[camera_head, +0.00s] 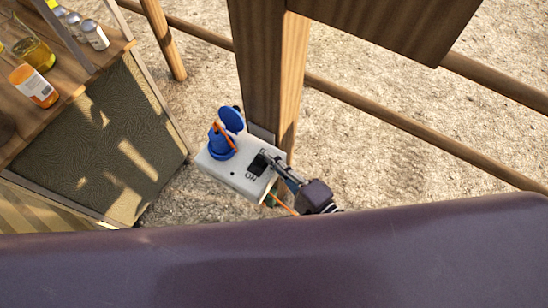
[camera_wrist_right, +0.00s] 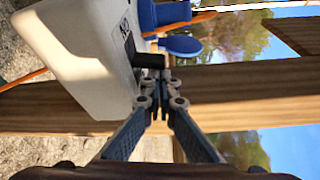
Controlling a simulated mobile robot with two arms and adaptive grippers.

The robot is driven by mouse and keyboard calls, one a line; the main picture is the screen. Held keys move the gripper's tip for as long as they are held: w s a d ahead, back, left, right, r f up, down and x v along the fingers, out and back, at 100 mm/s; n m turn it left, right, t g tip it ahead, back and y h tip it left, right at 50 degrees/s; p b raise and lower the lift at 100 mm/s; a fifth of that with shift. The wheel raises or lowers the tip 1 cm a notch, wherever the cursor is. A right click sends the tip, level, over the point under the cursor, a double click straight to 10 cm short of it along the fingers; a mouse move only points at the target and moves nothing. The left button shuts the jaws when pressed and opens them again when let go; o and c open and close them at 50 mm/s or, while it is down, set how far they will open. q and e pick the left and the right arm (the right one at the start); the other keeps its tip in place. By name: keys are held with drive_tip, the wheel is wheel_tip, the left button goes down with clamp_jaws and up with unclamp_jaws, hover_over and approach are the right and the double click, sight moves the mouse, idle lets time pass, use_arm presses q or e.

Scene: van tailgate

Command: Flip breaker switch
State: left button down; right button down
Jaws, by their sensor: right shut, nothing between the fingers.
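The white breaker box (camera_head: 237,181) is fixed to a wooden post, with a black switch (camera_head: 258,165) on its face between printed labels, one reading "ON". My right gripper (camera_head: 270,160) is shut and empty, its fingertips at the switch; whether they touch it is unclear. In the right wrist view the box (camera_wrist_right: 75,50) fills the upper left, and the black switch (camera_wrist_right: 150,61) stands out from its face just beyond the shut fingertips (camera_wrist_right: 160,78). The switch's exact position is hard to tell. My left gripper is not in view.
A blue socket (camera_head: 220,145) with a raised round lid and an orange cable sits on the box. The wooden post (camera_head: 262,75) rises behind it. A wooden shelf (camera_head: 75,65) with bottles stands at the left. Rails cross the sandy ground.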

drive_tip(key=n, duration=0.1)
drive_tip(key=n+b, duration=0.1)
drive_tip(key=shift+s+a+n+t, duration=0.3)
drive_tip(key=shift+s+n+t, duration=0.1)
drive_tip(key=shift+r+y, duration=0.15)
drive_tip(key=shift+y, duration=0.15)
drive_tip(key=shift+s, duration=0.15)
drive_tip(key=v, duration=1.1)
drive_tip(key=shift+s+d, duration=0.25)
drive_tip(key=shift+s, duration=0.05)
drive_tip(key=shift+s, duration=0.1)
